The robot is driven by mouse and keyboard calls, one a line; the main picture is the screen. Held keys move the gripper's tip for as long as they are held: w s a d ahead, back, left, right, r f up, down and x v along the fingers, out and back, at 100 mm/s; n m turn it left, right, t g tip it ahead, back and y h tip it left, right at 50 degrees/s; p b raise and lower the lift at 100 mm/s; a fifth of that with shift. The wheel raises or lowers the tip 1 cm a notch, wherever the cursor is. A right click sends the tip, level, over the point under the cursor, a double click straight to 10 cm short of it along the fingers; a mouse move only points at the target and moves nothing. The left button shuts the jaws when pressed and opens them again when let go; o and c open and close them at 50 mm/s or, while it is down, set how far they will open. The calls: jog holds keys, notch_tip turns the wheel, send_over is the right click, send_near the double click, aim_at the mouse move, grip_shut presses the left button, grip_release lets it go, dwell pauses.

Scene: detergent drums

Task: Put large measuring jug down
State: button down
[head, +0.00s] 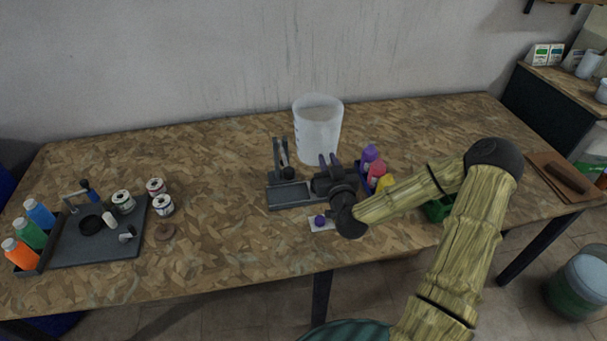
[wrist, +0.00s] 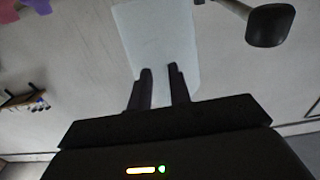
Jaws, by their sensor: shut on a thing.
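The large measuring jug (head: 318,126) is a translucent white, upright container with faint marks on its left side. It is at the back middle of the workbench (head: 225,150). My gripper (head: 328,160) is at the jug's lower front, shut on it. In the wrist view the jug (wrist: 155,35) fills the space beyond the two dark fingers (wrist: 159,80). The gripper hides part of the jug's lower edge, so I cannot tell whether its base touches the bench.
A grey stand with a lever (head: 288,195) is just left of my gripper. Purple, red and yellow bottles (head: 375,168) stand close on the right. A dark tray (head: 100,235) with tins and bottles is at the left. Bare bench lies between that tray and the stand.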

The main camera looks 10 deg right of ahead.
jog(key=shift+f, duration=2.85)
notch_tip(320, 180, down, 4)
jog(key=shift+f+p, duration=0.1)
jog(key=shift+p, duration=0.2)
jog(key=shift+f, duration=0.1)
